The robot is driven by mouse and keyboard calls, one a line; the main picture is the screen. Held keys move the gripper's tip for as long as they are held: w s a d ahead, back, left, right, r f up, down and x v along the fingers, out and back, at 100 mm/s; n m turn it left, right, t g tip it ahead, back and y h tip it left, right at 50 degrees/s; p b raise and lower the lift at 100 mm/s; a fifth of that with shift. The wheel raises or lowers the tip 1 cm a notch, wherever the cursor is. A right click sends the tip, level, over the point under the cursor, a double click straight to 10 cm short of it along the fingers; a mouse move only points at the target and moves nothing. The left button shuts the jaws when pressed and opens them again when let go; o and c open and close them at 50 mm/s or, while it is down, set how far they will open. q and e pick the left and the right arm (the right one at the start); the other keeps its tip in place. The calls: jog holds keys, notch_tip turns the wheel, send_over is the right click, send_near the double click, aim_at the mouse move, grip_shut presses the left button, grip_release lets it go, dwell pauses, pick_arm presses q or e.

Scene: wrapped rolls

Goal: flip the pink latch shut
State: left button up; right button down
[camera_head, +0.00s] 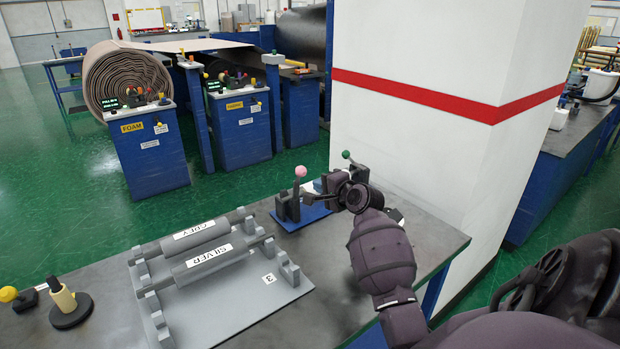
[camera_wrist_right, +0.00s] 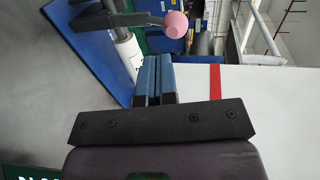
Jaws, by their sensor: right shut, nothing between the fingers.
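The pink latch is a lever with a pink ball knob (camera_head: 300,171), standing roughly upright on a dark bracket (camera_head: 288,207) over a blue base plate (camera_head: 299,220). In the right wrist view the pink knob (camera_wrist_right: 175,24) shows at the top, just beyond the fingertips, with a gap between them in the picture. My right gripper (camera_head: 319,186) is shut and empty, just right of the latch; its closed blue fingers (camera_wrist_right: 153,78) show in the wrist view. Its wrist hides part of the fixture behind it. My left gripper is not in view.
A green-knobbed lever (camera_head: 346,154) stands close behind my right wrist. Grey and silver rollers (camera_head: 205,258) lie on a grey rack (camera_head: 250,305) to the left. A black stand with a cream cylinder (camera_head: 62,297) is at far left. A white pillar (camera_head: 420,130) rises behind the bench.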

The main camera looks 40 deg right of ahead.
aim_at(304, 175)
jog(key=x, duration=0.2)
jog(key=r+x, duration=0.1)
jog(key=x, duration=0.1)
jog(key=shift+w, duration=0.25)
jog(key=shift+w+d, duration=0.1)
jog(key=shift+w, duration=0.2)
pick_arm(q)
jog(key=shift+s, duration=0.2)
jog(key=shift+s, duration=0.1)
